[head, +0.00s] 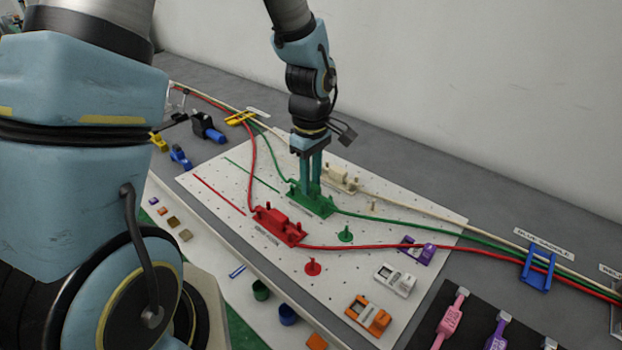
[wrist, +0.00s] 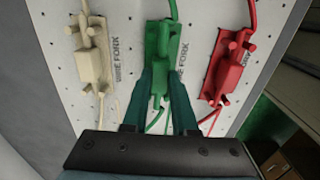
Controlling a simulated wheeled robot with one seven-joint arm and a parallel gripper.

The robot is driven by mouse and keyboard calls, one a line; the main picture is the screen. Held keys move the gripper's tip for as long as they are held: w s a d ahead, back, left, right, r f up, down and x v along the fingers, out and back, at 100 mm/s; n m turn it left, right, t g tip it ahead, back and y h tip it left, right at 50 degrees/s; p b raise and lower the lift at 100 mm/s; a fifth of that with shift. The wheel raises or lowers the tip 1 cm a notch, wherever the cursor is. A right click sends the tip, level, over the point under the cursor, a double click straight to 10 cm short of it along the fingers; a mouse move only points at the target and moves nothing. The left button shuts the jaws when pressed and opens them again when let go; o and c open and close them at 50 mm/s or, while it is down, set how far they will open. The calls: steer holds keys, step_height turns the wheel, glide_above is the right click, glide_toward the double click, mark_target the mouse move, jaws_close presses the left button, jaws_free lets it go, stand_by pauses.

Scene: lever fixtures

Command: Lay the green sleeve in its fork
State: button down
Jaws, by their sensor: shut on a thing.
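The green sleeve (wrist: 159,76) is a small green block on a green wire, between my fingers in the wrist view. My gripper (head: 309,192) is shut on it, pointing straight down at the middle of the white board. The green fork (wrist: 162,35) is a green base with posts, directly under and around the sleeve; its base also shows in the head view (head: 322,208). The sleeve lines up with the fork in the wrist view. My fingers hide part of both, so I cannot tell whether the sleeve touches the fork's bottom.
A red fork with its sleeve (head: 279,226) stands in front, and a cream one (head: 340,179) behind, both close to my gripper. Red, green and cream wires cross the white board (head: 215,166). A blue wire holder (head: 538,270) stands at the right.

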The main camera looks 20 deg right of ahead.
steer(key=shift+f, duration=0.2)
steer(key=shift+f+b, duration=0.35)
steer(key=shift+b, duration=0.1)
steer(key=shift+c, duration=0.7)
jaws_free()
steer(key=shift+r+p, duration=2.85)
steer(key=shift+r, duration=0.65)
